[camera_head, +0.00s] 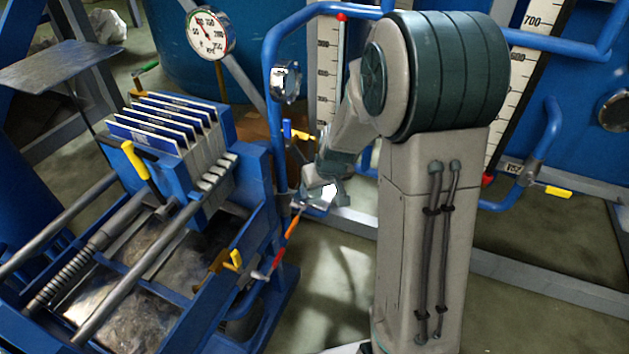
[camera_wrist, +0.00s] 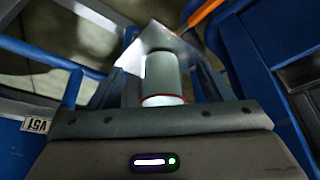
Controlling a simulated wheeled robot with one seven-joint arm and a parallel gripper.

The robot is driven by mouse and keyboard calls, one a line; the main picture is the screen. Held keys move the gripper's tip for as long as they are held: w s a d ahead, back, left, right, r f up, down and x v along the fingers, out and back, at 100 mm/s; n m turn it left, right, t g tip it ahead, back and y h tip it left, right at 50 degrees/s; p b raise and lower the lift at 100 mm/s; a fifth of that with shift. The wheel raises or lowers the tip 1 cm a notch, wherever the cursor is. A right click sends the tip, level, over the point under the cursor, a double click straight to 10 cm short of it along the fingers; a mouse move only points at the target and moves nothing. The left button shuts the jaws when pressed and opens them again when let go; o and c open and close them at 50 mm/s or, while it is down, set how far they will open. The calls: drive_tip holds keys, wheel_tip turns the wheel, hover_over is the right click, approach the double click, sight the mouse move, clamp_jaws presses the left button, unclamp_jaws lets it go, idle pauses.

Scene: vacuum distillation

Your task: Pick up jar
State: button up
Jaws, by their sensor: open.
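The jar (camera_wrist: 162,78) shows in the wrist view as a short grey-green cylinder with a pale, bright end and a thin red rim facing the camera. It stands in front of a pale flat plate (camera_wrist: 155,40); I cannot tell whether it rests on it. My gripper (camera_head: 318,193) is open, and its fingers lie on either side of the jar in the wrist view. I cannot tell whether they touch it. In the head view my gripper is beside the blue press, and the jar cannot be clearly made out there.
A blue filter press (camera_head: 190,150) with yellow handles stands at the left. A blue pipe (camera_head: 272,75) with a gauge rises just behind my gripper. A large blue tank with a scale (camera_head: 522,75) stands behind at the right. An orange bar (camera_wrist: 203,10) is close to the plate.

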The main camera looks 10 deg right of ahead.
drive_tip(key=w, duration=0.4)
drive_tip(key=shift+w+a+f, duration=0.1)
drive_tip(key=shift+w+a, duration=0.2)
drive_tip(key=shift+a, duration=0.05)
drive_tip(key=shift+w+f+b, duration=0.3)
drive_tip(key=shift+w+f, duration=0.05)
drive_tip(key=shift+f, duration=0.2)
drive_tip(key=shift+c, duration=0.3)
drive_tip(key=shift+r, duration=0.1)
drive_tip(key=c, duration=1.2)
drive_tip(key=shift+o, duration=0.2)
